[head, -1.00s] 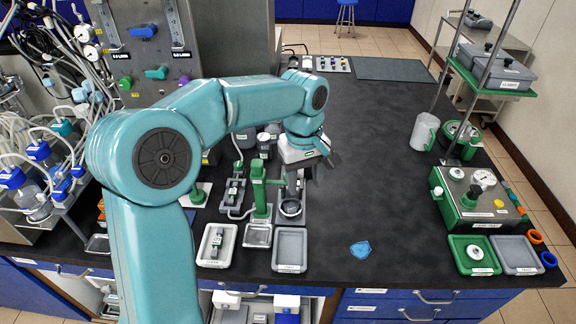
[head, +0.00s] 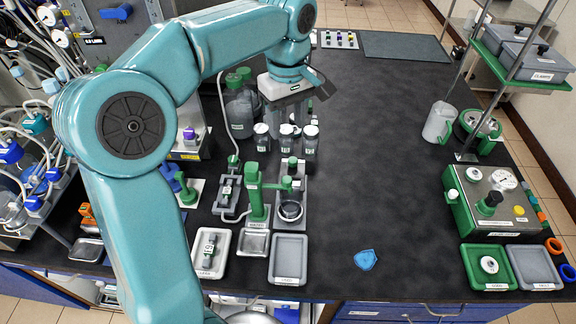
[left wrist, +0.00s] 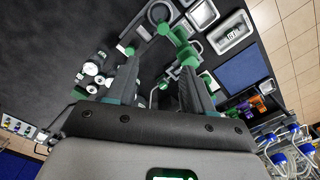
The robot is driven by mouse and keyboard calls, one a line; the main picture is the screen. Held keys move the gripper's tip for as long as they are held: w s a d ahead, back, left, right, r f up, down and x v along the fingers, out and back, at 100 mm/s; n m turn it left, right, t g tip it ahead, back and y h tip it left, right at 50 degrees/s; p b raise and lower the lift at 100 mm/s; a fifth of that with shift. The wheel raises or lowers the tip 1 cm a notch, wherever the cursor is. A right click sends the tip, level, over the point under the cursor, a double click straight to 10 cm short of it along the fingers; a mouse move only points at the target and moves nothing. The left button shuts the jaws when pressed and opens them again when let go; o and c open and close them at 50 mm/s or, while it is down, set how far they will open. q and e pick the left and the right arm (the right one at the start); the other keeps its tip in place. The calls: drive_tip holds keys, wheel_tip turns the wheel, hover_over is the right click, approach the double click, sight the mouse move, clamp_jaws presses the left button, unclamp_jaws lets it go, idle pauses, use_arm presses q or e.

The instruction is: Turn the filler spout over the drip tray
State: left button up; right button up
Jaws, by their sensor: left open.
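The green filler (head: 258,200) stands upright on the bench, left of centre. Its spout arm (head: 284,184) points right, over a round ring holder (head: 290,210). The small metal drip tray (head: 254,243) lies at the front of the filler's post, and the spout is not over it. My left gripper (head: 298,98) is open and empty, behind the filler, above the bottles. In the left wrist view its two fingers (left wrist: 158,68) are spread apart, and the green filler (left wrist: 181,42) shows beyond them, partly hidden by one finger. My right gripper is in neither view.
Several lidded bottles (head: 286,137) stand behind the filler. A grey tray (head: 289,259) and a white tray (head: 212,252) lie at the front. A blue piece (head: 365,260) lies to their right. The bench's middle right is clear. A green-and-metal device (head: 491,203) stands far right.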

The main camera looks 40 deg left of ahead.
sight(286, 179)
use_arm(q)
drive_tip(key=f, duration=1)
drive_tip(key=s+f, duration=0.1)
drive_tip(key=f, duration=0.4)
drive_tip(key=shift+d+p, duration=0.15)
drive_tip(key=shift+p, duration=0.25)
drive_tip(key=shift+w+f, duration=0.25)
drive_tip(key=shift+f, duration=0.3)
drive_tip(key=shift+s, duration=0.25)
drive_tip(key=shift+c, duration=0.3)
drive_tip(key=shift+w, duration=0.1)
clamp_jaws()
